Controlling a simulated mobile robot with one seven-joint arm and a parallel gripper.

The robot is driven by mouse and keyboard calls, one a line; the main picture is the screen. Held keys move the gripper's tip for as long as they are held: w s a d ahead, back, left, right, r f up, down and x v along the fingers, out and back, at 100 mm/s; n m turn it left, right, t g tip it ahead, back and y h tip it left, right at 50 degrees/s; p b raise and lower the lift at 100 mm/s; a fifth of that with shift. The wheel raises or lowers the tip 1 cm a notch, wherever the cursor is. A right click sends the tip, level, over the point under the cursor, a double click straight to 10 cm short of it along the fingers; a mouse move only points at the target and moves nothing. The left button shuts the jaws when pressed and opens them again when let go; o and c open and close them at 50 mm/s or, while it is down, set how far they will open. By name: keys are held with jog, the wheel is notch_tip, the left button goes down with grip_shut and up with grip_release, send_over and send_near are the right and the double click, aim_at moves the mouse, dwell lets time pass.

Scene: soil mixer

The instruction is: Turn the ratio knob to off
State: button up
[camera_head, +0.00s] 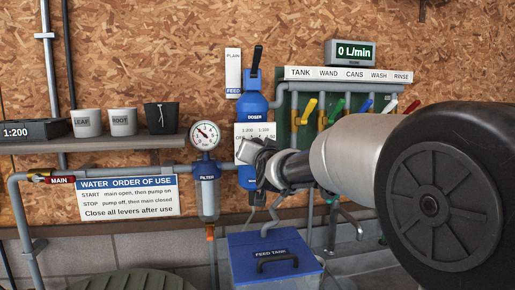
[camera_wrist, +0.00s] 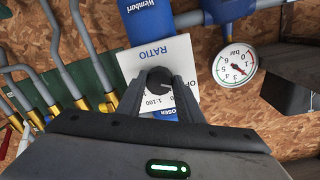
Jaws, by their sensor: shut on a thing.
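The blue doser (camera_head: 254,103) hangs on the wall with a white ratio plate (camera_head: 247,129) on its front. In the wrist view the plate (camera_wrist: 128,62) reads RATIO and shows 1:100 and part of an OFF mark. The dark round ratio knob (camera_wrist: 159,75) sits on it between my fingertips. My gripper (camera_wrist: 159,87) is shut on the knob. Which mark the knob points at I cannot tell, as the fingers cover part of the plate. In the head view my gripper (camera_head: 251,152) is against the plate's lower part and hides the knob.
A black-handled lever (camera_head: 257,57) stands above the doser. Coloured valve levers (camera_head: 337,106) are to the right. The filter with a pressure gauge (camera_head: 205,135) is at left. A blue feed tank (camera_head: 270,243) stands below. A shelf (camera_head: 95,144) holds pots. The flow display (camera_head: 352,52) reads 0 L/min.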

jog(key=shift+n, duration=1)
jog(key=o, duration=1.1)
jog(key=shift+c, duration=0.2)
jog(key=v, duration=1.7)
jog(key=shift+s, duration=0.2)
jog(key=shift+d+f, duration=0.1)
jog(key=shift+d, duration=0.05)
